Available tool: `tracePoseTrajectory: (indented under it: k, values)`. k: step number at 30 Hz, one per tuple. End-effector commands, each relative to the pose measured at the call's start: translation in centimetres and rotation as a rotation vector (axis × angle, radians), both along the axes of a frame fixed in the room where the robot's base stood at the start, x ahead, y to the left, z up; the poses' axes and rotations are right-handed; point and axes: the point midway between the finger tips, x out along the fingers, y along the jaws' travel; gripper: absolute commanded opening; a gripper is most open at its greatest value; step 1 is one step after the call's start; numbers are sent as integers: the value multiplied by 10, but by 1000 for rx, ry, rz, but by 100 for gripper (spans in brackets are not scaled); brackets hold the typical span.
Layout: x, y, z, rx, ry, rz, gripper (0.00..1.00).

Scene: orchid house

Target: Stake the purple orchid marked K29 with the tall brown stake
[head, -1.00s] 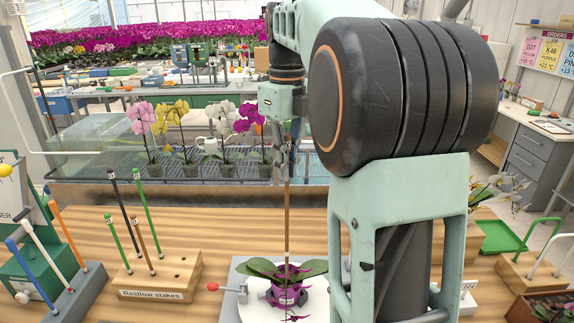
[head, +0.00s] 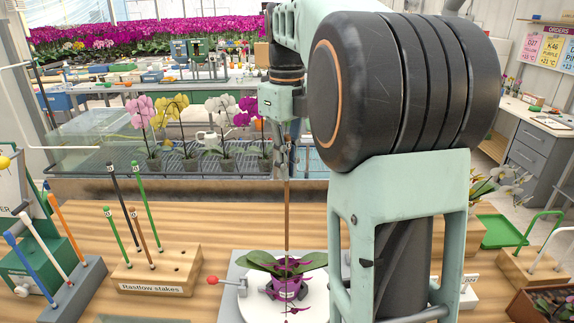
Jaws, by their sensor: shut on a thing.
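My gripper (head: 284,155) is shut on the tall brown stake (head: 287,210) and holds it upright. The orchid (head: 262,262), with broad green leaves and purple blooms hanging low, stands in a purple pot (head: 288,288) in front of me. A white tag is on the pot, too small to read. The stake's lower end comes down among the leaves at the pot's middle. I cannot tell whether it is in the pot or just above it. The pot stands on a white round plate (head: 255,306) over a grey base with a red-knobbed lever (head: 213,280).
A wooden stake block (head: 155,284) at left holds green, black and short brown stakes. A grey holder (head: 75,295) with blue, white and orange sticks is further left. Potted orchids (head: 190,150) stand on a rack behind. Bare tabletop (head: 225,225) lies between block and plate.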

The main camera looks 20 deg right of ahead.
Motion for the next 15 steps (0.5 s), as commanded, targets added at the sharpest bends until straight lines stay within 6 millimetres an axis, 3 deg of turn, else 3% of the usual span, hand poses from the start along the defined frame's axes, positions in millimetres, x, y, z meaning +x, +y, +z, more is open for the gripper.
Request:
tracePoseTrajectory:
  k: [15]
  values:
    - [0,0,-7,0,0,0,0]
